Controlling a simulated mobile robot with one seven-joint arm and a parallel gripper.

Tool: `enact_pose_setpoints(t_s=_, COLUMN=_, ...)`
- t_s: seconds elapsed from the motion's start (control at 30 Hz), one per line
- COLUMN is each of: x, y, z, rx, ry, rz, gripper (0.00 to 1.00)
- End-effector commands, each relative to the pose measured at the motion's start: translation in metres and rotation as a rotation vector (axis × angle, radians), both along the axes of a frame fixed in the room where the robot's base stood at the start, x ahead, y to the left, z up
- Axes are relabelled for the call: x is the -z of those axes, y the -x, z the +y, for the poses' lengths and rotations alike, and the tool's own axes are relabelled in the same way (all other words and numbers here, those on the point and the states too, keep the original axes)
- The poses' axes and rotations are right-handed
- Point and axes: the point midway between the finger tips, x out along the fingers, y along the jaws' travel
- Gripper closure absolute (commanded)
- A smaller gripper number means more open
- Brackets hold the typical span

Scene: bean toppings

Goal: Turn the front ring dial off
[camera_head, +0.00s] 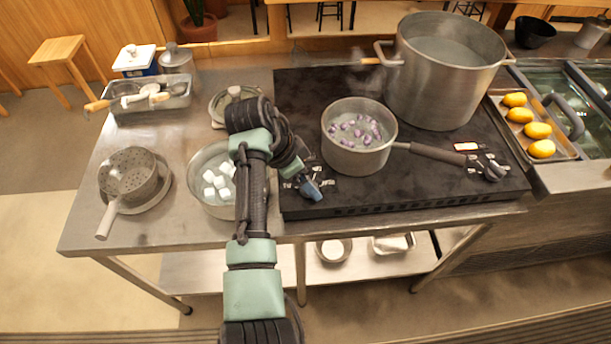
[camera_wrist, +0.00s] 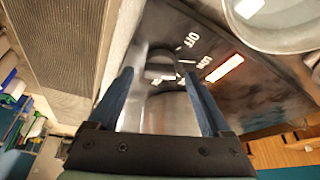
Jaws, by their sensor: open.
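The front-left dial (camera_wrist: 160,66) shows in the wrist view as a dark round knob on the black stove panel, with "OFF" and "LOW" printed beside it. A lit red-white strip (camera_wrist: 224,68) glows to its right. My gripper (camera_wrist: 158,74) is open, its two blue fingers on either side of the dial. I cannot tell whether they touch it. In the head view my gripper (camera_head: 313,186) is at the stove's front-left corner and largely hides this dial. The black stove (camera_head: 420,180) carries a second dial (camera_head: 490,170) at its front right, beside another lit strip (camera_head: 466,147).
A saucepan of purple beans (camera_head: 358,135) stands on the stove, its handle reaching right. A large pot (camera_head: 445,70) stands behind it. A bowl of white cubes (camera_head: 208,184) and a colander (camera_head: 130,176) sit left of my arm. A tray of yellow items (camera_head: 556,152) is at right.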

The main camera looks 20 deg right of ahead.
Motion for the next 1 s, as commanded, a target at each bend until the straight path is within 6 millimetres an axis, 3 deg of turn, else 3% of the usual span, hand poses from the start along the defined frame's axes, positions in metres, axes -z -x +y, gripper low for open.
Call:
enact_pose_setpoints(t_s=0.33, x=0.0048, y=0.0, z=-0.0019, rx=0.001, ry=-0.001, rz=0.0, gripper=0.18)
enact_pose_setpoints(t_s=0.8, x=0.0043, y=-0.0001, z=-0.0017, rx=0.0, ry=0.0, rz=0.0, gripper=1.0)
enact_pose_setpoints(t_s=1.0, x=0.0035, y=0.0002, z=-0.0018, rx=-0.01, ry=0.0, rz=0.001, gripper=1.0)
